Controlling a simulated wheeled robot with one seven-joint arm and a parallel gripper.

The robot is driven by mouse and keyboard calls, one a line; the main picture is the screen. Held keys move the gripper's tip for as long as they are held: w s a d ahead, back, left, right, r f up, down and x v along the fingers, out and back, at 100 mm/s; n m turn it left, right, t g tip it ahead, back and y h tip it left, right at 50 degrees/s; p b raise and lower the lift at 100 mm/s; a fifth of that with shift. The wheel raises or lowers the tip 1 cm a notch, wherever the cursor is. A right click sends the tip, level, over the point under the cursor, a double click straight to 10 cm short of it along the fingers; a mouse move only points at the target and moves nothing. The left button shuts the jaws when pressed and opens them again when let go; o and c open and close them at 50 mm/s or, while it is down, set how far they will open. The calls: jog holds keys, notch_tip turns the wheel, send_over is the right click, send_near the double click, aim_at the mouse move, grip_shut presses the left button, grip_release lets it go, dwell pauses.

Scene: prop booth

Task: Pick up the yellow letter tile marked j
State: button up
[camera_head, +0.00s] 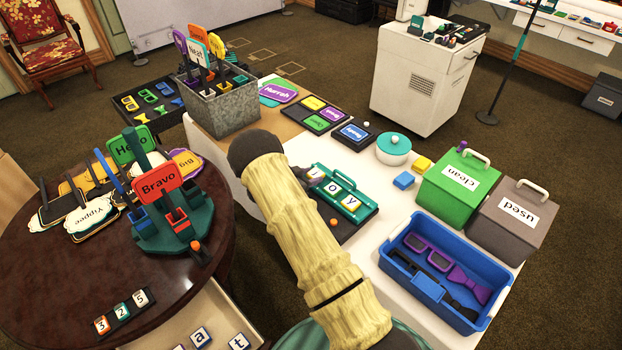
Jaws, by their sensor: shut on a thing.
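A teal tray (371,211) stands on the white table right of my arm, with letter tiles in a row. The tile marked o (335,187) and the tile marked y (350,203) show plainly. At the row's left end is the tile that reads as j (318,173), partly hidden. My gripper (311,179) shows only in part beside my pale yellow arm, at that end tile. It is shut on this tile. The arm hides most of the gripper, and I cannot tell whether the tile is clear of the tray.
A blue bin (387,263) with purple glasses stands front right, beside green (440,190) and grey-brown (490,225) lidded boxes. A teal-lidded pot (393,157) stands behind. Left, a round dark table (60,290) holds a sign stand (150,235). A metal planter (235,108) stands behind my arm.

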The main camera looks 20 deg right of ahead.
notch_tip(320, 180, up, 9)
jog(key=shift+b, duration=0.3)
jog(key=shift+f, duration=0.1)
